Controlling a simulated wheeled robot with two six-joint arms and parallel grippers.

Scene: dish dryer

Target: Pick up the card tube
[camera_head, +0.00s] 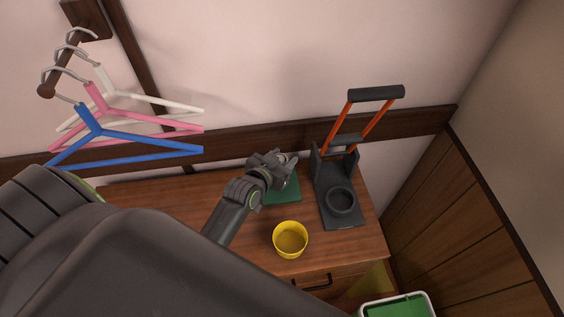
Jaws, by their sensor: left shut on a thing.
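My left gripper (284,163) is over the green mat (285,191) on the wooden cabinet top, near the wall. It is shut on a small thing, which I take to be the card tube. Only a pale bit shows at the fingertips, and the gripper hides the rest. I cannot tell whether the thing touches the mat. My right gripper is not in view.
A yellow cup (290,240) stands near the cabinet's front edge (345,266). A dark stand with orange rails (341,187) is just right of the mat. Blue, pink and white hangers (135,139) hang at upper left. A green-filled bin (398,306) is at lower right.

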